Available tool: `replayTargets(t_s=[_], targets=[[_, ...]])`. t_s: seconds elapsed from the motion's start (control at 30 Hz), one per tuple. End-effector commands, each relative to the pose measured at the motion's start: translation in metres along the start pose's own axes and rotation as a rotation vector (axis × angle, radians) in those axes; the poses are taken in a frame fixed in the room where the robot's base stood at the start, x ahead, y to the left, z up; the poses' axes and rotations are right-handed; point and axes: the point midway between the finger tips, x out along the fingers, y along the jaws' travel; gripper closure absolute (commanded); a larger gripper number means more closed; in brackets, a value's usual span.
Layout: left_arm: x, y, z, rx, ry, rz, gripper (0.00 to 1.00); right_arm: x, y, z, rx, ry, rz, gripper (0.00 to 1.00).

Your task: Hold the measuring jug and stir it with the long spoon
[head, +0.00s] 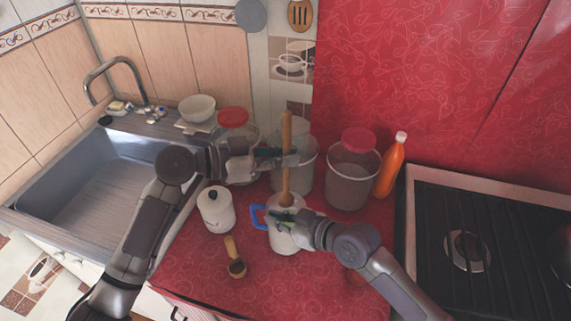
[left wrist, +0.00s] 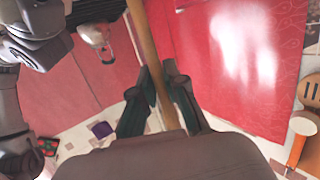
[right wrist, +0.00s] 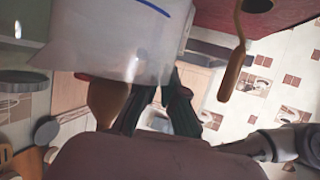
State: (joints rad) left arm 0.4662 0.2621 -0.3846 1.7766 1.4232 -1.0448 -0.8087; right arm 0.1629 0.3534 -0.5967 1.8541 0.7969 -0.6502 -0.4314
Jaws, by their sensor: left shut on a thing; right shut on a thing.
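The long wooden spoon (head: 286,135) stands nearly upright with its bowl low, at the mouth of the measuring jug (head: 284,243). I cannot tell how far its tip is inside. My left gripper (head: 288,158) is shut on the spoon's handle; the handle passes between its fingers in the left wrist view (left wrist: 148,50). The jug is whitish and translucent with a blue handle (head: 258,216). My right gripper (head: 282,226) is shut on the jug near its upper part. The jug's wall fills the top left of the right wrist view (right wrist: 105,35), with brown wood (right wrist: 105,100) past its rim.
A white canister (head: 216,212) and a wooden scoop (head: 235,258) are left of the jug. Clear containers with red lids (head: 352,185) and an orange bottle (head: 390,168) stand behind. The sink (head: 90,190) is left, the stove (head: 490,235) right. The red counter's front is mostly clear.

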Motion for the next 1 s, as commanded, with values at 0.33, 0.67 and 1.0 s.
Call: replayTargets(t_s=[0.33, 0.67, 1.0], targets=[[-0.006, 0.0, -0.032, 0.003, 0.001, 0.0, 1.0, 0.0, -0.001, -0.001, 0.0, 0.001, -0.001, 1.0], [-0.007, 0.0, -0.041, 0.0, 0.0, 0.0, 1.0, 0.0, -0.001, -0.001, 0.0, 0.001, -0.001, 1.0], [-0.007, 0.0, -0.041, 0.0, 0.0, 0.0, 1.0, 0.0, -0.001, -0.001, 0.0, 0.001, -0.001, 1.0]])
